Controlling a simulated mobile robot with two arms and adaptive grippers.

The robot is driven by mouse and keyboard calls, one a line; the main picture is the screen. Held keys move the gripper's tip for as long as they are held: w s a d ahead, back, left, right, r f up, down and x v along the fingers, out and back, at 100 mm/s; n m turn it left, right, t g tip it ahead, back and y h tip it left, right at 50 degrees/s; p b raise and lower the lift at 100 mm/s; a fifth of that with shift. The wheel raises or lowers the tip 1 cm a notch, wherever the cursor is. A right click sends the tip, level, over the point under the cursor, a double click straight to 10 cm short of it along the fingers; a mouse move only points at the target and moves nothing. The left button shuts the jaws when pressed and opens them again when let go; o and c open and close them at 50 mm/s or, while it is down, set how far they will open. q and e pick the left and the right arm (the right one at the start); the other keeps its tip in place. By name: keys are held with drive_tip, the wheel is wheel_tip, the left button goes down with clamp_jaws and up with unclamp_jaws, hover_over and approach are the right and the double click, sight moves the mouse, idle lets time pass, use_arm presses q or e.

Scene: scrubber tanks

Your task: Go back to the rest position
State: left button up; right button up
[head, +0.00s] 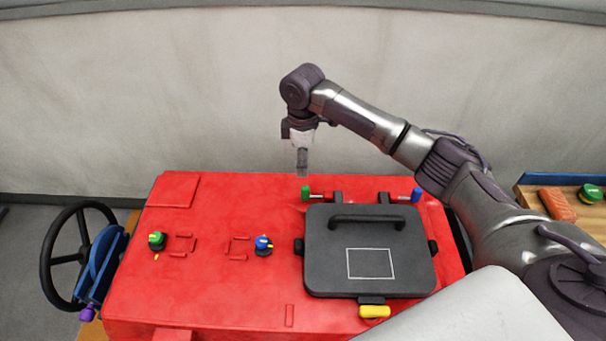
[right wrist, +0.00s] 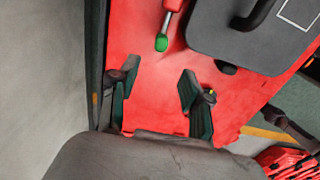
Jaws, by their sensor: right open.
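My right gripper (head: 302,162) hangs above the back edge of the red scrubber tank (head: 215,285), pointing down. It is just behind a green-tipped handle (head: 306,193) at the back left of the dark lid. In the right wrist view its two fingers (right wrist: 155,95) are spread apart with only the red surface between them. The green-tipped handle (right wrist: 162,43) lies ahead of the fingers, apart from them. The dark lid (head: 330,270) with its black handle lies flat on the tank. My left gripper is in neither view.
A green knob (head: 157,240) and a blue knob (head: 263,244) stand on the tank's left part. A blue-tipped handle (head: 416,194) and a yellow latch (head: 375,311) flank the lid. A steering wheel (head: 70,255) is at left. A wall (head: 150,90) rises behind.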

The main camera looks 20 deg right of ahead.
drive_tip(key=shift+r, duration=0.95)
